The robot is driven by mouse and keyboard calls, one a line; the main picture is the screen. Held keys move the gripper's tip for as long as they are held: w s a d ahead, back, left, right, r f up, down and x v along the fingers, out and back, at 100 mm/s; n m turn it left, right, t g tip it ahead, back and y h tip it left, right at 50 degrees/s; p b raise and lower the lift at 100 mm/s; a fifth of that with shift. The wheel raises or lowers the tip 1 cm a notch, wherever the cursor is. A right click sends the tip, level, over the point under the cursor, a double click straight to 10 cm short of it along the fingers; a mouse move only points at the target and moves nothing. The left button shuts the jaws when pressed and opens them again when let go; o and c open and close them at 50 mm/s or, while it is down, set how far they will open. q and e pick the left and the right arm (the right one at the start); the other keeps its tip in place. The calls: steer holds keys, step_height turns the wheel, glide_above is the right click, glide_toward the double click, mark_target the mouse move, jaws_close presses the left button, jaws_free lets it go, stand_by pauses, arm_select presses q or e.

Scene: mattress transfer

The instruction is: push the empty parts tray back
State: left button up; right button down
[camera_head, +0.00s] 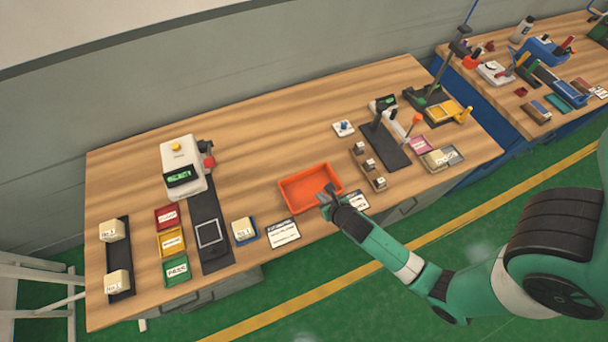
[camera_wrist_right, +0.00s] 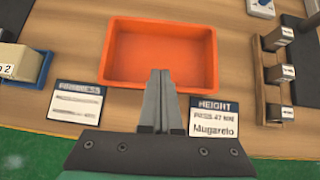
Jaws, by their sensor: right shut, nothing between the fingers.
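My right gripper (camera_head: 327,191) is shut and empty at the tray's front side. My left gripper is not in view.
A printed card (camera_head: 284,233) lies left of the tray and a height card (camera_wrist_right: 212,118) lies to its right. A wooden holder with small blocks (camera_head: 368,167) stands to the right. The bench surface (camera_head: 270,140) behind the tray is clear.

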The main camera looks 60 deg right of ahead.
mark_target(302, 177)
steer(key=b+x, duration=0.4)
steer(key=x, duration=0.6)
steer(key=shift+w+d+f+b, duration=0.1)
steer(key=shift+f+b, duration=0.25)
steer(key=shift+b, duration=0.05)
steer(key=shift+w+d+r, duration=0.25)
steer(key=shift+w+d, duration=0.6)
steer(key=shift+w, duration=0.2)
steer(key=shift+w+d+r, duration=0.1)
steer(key=shift+w+d, duration=0.25)
steer(key=shift+w, duration=0.05)
